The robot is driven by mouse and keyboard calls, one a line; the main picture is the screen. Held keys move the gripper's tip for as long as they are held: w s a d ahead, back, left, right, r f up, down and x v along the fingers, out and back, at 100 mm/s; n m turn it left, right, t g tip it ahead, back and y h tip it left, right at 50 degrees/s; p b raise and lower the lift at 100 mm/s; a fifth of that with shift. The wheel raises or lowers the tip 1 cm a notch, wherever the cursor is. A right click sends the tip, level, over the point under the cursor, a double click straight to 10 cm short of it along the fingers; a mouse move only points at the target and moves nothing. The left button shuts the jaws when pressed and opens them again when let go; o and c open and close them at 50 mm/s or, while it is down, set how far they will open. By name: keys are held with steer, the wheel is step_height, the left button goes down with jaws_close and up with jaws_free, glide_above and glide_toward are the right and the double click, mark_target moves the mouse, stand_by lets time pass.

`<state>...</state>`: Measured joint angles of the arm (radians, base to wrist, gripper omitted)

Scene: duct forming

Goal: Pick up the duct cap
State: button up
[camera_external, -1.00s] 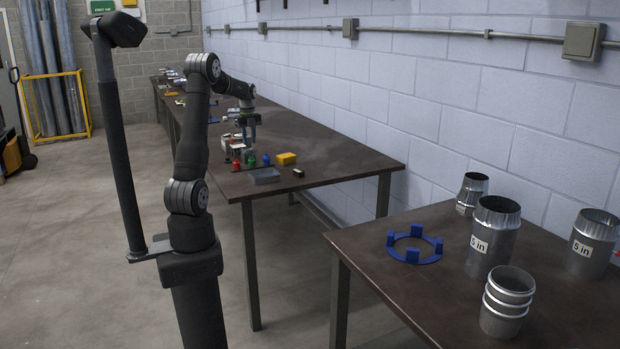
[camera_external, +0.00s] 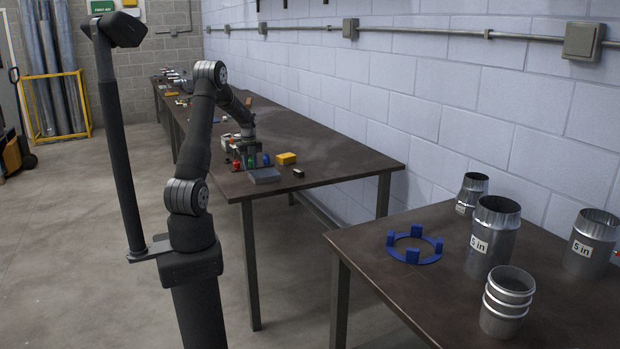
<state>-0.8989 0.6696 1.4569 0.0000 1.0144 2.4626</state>
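My gripper (camera_external: 248,138) is at the end of the arm, pointing down at the near end of the far table, among small coloured items. Its fingers are too small and dark to tell open from shut. I cannot pick out a duct cap for certain. A short ribbed metal piece, perhaps a stack (camera_external: 503,308), stands at the front of the right table. A tall metal duct labelled "5 in" (camera_external: 495,232) stands behind it. Another labelled duct (camera_external: 588,250) is at the right. A smaller metal duct piece (camera_external: 473,190) is at the back. My gripper is far from all of these.
A blue ring with upright blocks (camera_external: 415,258) lies on the right table (camera_external: 370,265). On the far table (camera_external: 330,160) are a yellow box (camera_external: 286,158), a grey tray (camera_external: 264,175) and small red, green and blue items. A gap separates the tables.

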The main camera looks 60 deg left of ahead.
mark_target(251, 173)
step_height(251, 173, down, 5)
steer(key=shift+w+r, duration=0.1)
jaws_close()
steer(key=shift+r, duration=0.1)
stand_by(0.3)
